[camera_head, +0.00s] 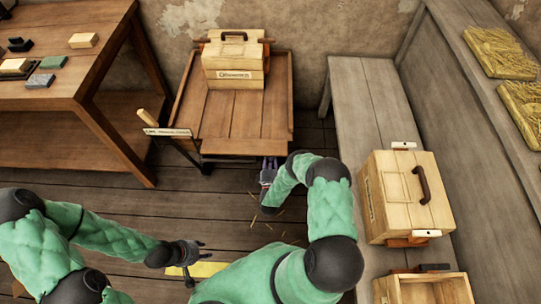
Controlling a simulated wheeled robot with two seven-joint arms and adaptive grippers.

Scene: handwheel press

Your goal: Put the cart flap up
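The wooden cart (215,112) stands against the back wall, with low side boards and a latched wooden box (233,62) at its far end. A board (228,147) runs along its near edge; I cannot tell if this is the flap or how far it is folded. My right gripper (268,168) is low at the cart's near right corner, partly hidden by my arm; contact and finger opening are unclear. My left gripper (196,258) is above the floor, well in front of the cart, with its fingers apart and nothing between them.
A labelled bar with a pale handle (148,118) sticks out at the cart's near left corner. A workbench (68,92) with small blocks is at left. A bench (368,105) at right carries a wooden case (408,190) and an open crate (425,290). A yellow strip (207,269) lies on the floor.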

